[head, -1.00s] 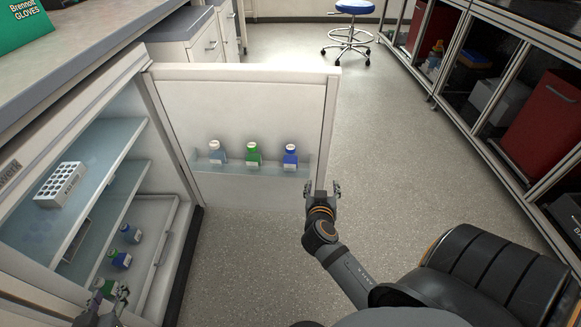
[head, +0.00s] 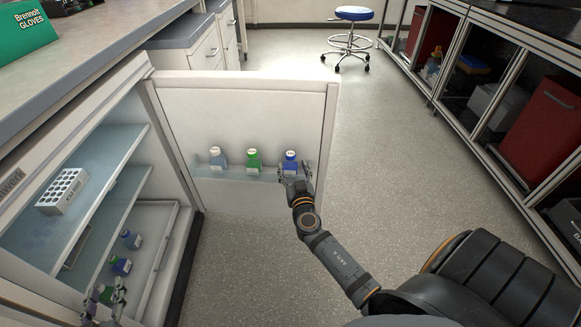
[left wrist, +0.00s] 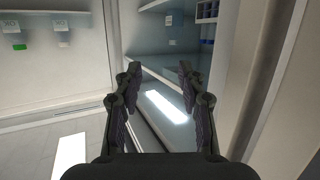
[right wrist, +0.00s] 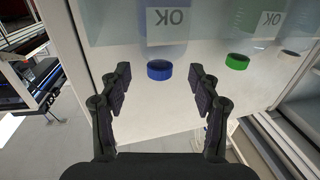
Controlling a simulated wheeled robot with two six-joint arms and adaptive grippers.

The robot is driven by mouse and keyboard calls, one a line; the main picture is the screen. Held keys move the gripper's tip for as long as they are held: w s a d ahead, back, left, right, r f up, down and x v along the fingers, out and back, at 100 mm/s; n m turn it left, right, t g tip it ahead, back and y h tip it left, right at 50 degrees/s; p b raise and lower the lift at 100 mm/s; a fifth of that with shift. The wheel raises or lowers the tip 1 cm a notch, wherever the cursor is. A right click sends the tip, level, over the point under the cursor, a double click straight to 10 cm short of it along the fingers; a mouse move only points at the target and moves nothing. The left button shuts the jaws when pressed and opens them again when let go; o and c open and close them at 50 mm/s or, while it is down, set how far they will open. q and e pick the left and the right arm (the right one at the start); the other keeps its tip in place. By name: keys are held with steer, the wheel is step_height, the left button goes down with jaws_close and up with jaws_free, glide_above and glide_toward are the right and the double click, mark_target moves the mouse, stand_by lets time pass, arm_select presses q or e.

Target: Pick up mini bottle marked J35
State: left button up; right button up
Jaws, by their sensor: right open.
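Three small bottles stand on the open fridge door's shelf: a pale grey one (head: 218,160), a green one (head: 253,159) and a blue one (head: 290,159). None of their markings can be read as J35. My right gripper (head: 296,172) is open at the blue bottle, partly covering its lower part. In the right wrist view, a blue cap (right wrist: 160,69) shows between and beyond the open fingers, not gripped. My left gripper (head: 105,296) is at the lower fridge compartment; in the left wrist view its fingers (left wrist: 159,82) are apart with nothing between them.
A white rack (head: 62,191) sits on the upper fridge shelf. The fridge door (head: 250,100) stands open. The floor (head: 400,150) to the right is clear.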

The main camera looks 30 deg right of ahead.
mark_target(291, 162)
steer(key=x, duration=0.4)
steer(key=shift+w+d, duration=0.15)
steer(key=shift+w, duration=0.15)
steer(key=shift+w+d+f, duration=0.1)
steer(key=shift+w+d, duration=0.05)
steer(key=shift+w, duration=0.1)
arm_select(q)
steer(key=f, duration=0.1)
steer(key=s+f+g, duration=0.1)
steer(key=shift+s+d+f, duration=0.1)
steer(key=shift+s+f, duration=0.05)
steer(key=shift+f, duration=0.2)
arm_select(e)
jaws_close()
